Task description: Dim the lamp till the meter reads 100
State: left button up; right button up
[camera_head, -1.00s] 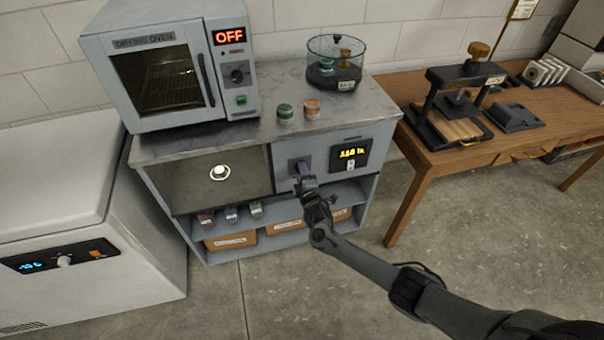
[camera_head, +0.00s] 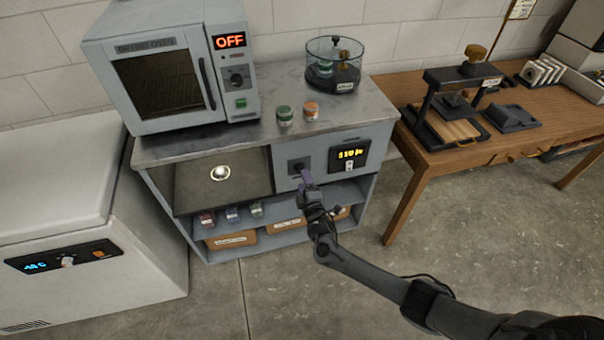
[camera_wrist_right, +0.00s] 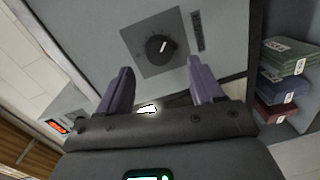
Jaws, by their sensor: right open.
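The dimmer knob (camera_head: 298,167) is black and sits on a dark square plate on the cabinet front. In the right wrist view the knob (camera_wrist_right: 160,47) shows a white pointer line, tilted slightly right of upright. My right gripper (camera_head: 306,181) is open, with its purple fingers (camera_wrist_right: 158,72) apart and short of the knob, nothing between them. The meter (camera_head: 349,154) beside the knob has yellow digits that seem to read about 110 lx, though they are blurred. The lamp (camera_head: 219,173) glows white in the open bay to the left. My left gripper is not in view.
A drying oven (camera_head: 170,75) marked OFF, two small jars (camera_head: 284,115) and a glass desiccator (camera_head: 334,68) stand on the cabinet top (camera_head: 240,138). Shelves with small boxes (camera_head: 232,214) lie below the bay. A wooden table (camera_head: 480,150) stands to the right.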

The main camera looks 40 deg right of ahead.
jog(key=p+v, duration=0.1)
jog(key=v, duration=0.5)
jog(key=shift+p, duration=0.35)
jog(key=shift+s, duration=0.1)
